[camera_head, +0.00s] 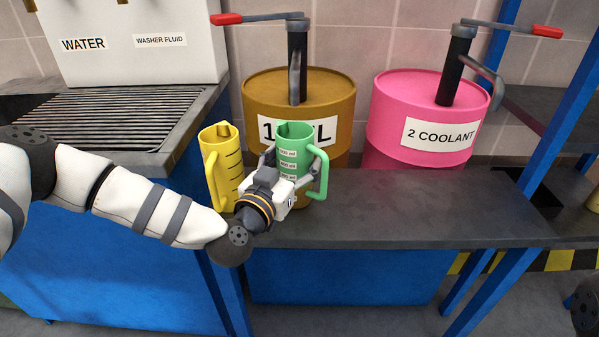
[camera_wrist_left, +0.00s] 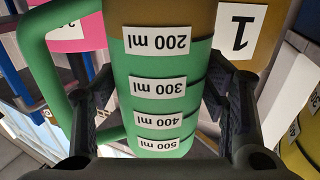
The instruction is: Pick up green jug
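The green jug (camera_head: 294,133) stands upright on the dark bench in front of the brown oil drum, its handle to the right. My left gripper (camera_head: 290,168) is at the jug from the front, with its fingers spread on either side of the body. In the left wrist view the jug (camera_wrist_left: 158,102) appears upside down, with its volume labels facing the camera. The left gripper's fingers (camera_wrist_left: 160,95) flank it there, one of them between the body and the handle. They look open, with no clear grip. My right gripper is not in view.
A yellow jug (camera_head: 222,165) stands close to the left of my left gripper. Behind are the brown drum (camera_head: 335,95) and the pink coolant drum (camera_head: 390,105), each with a pump. The dark bench (camera_head: 420,205) is clear to the right. A grated sink (camera_head: 120,120) is at left.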

